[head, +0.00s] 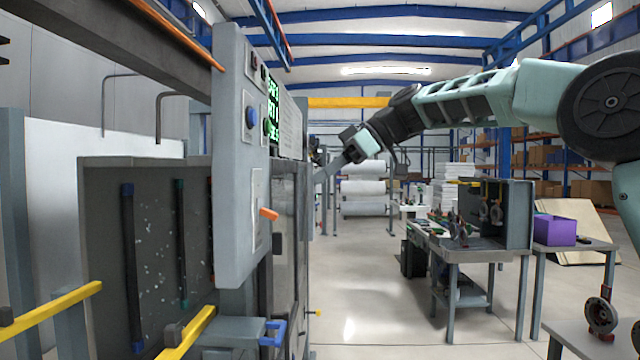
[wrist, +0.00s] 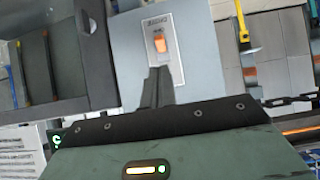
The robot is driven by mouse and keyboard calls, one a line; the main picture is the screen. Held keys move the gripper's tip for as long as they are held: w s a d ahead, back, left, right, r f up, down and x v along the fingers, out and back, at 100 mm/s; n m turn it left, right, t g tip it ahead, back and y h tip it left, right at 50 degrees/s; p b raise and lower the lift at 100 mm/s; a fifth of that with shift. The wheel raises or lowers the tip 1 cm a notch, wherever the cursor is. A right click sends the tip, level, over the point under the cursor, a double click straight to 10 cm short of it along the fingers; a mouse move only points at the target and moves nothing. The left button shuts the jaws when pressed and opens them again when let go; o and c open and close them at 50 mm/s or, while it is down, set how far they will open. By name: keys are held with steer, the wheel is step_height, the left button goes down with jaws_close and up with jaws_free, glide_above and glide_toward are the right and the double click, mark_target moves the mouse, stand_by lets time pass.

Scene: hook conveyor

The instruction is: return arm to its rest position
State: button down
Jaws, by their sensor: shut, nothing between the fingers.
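My arm reaches in from the right of the head view toward the grey control panel (head: 237,170). My gripper (head: 322,178) is at the arm's far end, by the right side of the panel and the dark machine. In the wrist view my gripper (wrist: 158,72) is shut and empty. Its two fingers are together and point at an orange switch (wrist: 160,43) on a light plate. Their tips show just below the switch; I cannot tell whether they touch it. An orange lever (head: 268,214) also shows on the panel in the head view.
A grey workbench (head: 470,243) with parts and a dark rack stands at the right. A purple bin (head: 554,230) sits on a table beside it. Yellow rails (head: 50,308) run at the lower left. The floor in the middle is clear.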

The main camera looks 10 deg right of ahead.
steer(key=s+a+f+m+g+h, duration=0.1)
steer(key=s+a+f+m+h, duration=0.1)
steer(key=s+a+f, duration=0.5)
steer(key=s+a+f+m+g+h, duration=0.2)
steer(key=s+a+f, duration=0.2)
steer(key=s+f, duration=0.5)
steer(key=s+d+f+m+h, duration=0.1)
steer(key=s+d+f+h, duration=0.2)
steer(key=s+f, duration=0.6)
steer(key=s+d+f+m+h, duration=0.1)
steer(key=s+d+f+h, duration=0.1)
steer(key=s+d+f, duration=0.3)
steer(key=s+f, duration=0.4)
steer(key=s, duration=0.4)
steer(key=shift+s+m+h, duration=0.4)
